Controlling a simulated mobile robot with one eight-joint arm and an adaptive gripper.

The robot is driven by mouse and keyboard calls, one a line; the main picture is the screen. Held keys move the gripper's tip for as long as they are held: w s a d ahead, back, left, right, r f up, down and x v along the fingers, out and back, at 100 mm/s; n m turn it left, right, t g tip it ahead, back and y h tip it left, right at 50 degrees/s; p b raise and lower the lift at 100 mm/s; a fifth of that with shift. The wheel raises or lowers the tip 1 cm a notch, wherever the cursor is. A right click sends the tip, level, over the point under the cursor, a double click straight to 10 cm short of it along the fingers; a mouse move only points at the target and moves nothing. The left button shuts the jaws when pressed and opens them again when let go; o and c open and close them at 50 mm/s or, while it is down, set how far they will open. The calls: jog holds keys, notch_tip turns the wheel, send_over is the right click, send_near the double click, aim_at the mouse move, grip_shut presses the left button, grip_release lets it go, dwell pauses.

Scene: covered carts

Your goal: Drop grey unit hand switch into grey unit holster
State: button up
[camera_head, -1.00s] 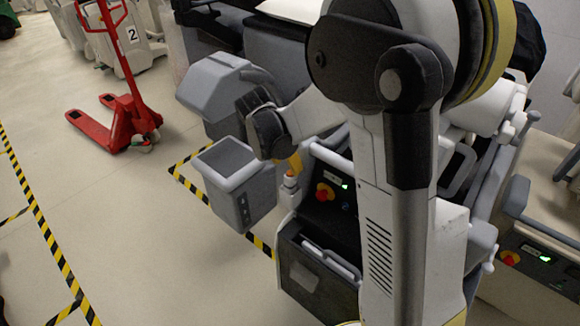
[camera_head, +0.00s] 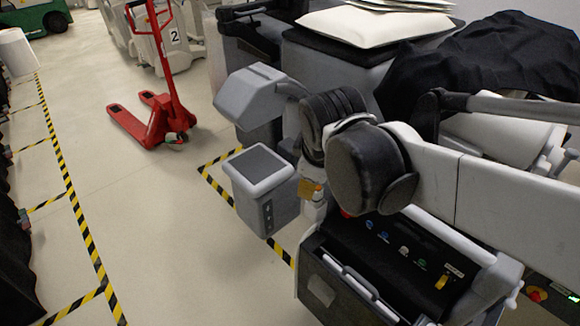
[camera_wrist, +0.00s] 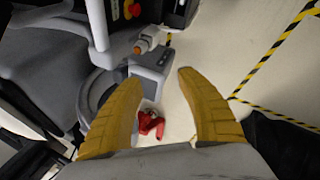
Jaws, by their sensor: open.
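The hand switch (camera_wrist: 147,42), a pale handle with an orange tip, shows ahead of my fingers in the wrist view. In the head view my wrist hides most of the gripper.
A grey box head (camera_head: 262,183) hangs left of the post. The unit's dark control panel (camera_head: 400,250) has a red knob and a handle rail. A red pallet jack (camera_head: 155,120) stands behind on open floor. Black-yellow tape (camera_head: 75,215) marks the floor.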

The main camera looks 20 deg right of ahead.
jog(key=s+a+m+t+y, duration=0.1)
jog(key=s+a+m+t, duration=0.1)
jog(key=s+m, duration=0.5)
jog(key=shift+a+f+m+y, duration=0.2)
jog(key=shift+a+m+y, duration=0.15)
jog(key=shift+m, duration=0.65)
jog(key=shift+f+b, duration=0.4)
